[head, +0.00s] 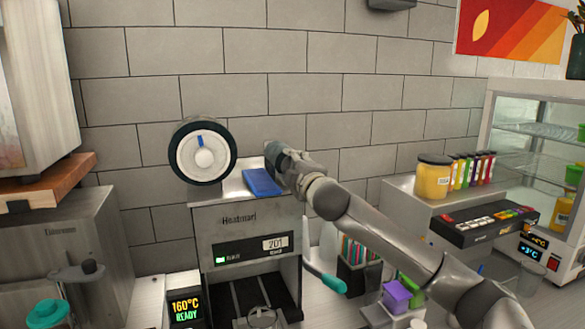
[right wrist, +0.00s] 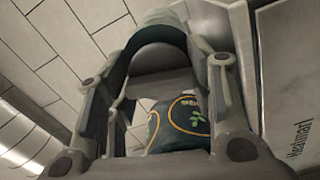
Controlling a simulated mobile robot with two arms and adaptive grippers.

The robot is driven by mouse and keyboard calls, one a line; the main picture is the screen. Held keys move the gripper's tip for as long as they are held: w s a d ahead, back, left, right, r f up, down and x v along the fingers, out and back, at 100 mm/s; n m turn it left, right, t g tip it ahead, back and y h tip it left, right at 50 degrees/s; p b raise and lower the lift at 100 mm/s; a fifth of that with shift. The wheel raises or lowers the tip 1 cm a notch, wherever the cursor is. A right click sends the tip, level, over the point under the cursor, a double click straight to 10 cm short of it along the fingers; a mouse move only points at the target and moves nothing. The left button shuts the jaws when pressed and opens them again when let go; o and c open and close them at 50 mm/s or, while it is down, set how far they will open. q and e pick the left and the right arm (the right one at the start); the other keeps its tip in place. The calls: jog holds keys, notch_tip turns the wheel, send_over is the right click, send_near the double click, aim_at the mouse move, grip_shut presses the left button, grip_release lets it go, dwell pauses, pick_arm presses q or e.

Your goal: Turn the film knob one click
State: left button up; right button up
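The film knob (head: 205,158) is a round white dial with a black rim, a raised hub and a blue mark pointing up. It stands at the top left of the cup sealer (head: 230,232). My right gripper (head: 275,156) is above the right part of the sealer's top, apart from the knob's face. In the right wrist view its fingers (right wrist: 155,105) are spread. Dark printed film (right wrist: 180,125) with green leaves shows between or behind them; I cannot tell whether they touch it. My left gripper is not in view.
A blue pad (head: 262,182) lies on the sealer's top below my right gripper. A teal-tipped lever (head: 328,279) sticks out at the sealer's right. A yellow jar (head: 434,177) and several bottles stand further right. A tiled wall is behind.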

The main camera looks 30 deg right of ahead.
jog(key=shift+f+m, duration=0.15)
jog(key=shift+m, duration=0.15)
jog(key=shift+m+b, duration=0.75)
jog(key=shift+m, duration=0.25)
jog(key=m+b, duration=0.1)
jog(key=m, duration=0.1)
jog(key=shift+m, duration=0.3)
jog(key=m+b, duration=0.1)
jog(key=m, duration=0.1)
jog(key=shift+m, duration=0.4)
jog(key=m+b, duration=0.1)
jog(key=m, duration=0.2)
jog(key=shift+m, duration=0.3)
jog(key=m+b, duration=0.1)
jog(key=m, duration=0.8)
jog(key=shift+m, duration=0.4)
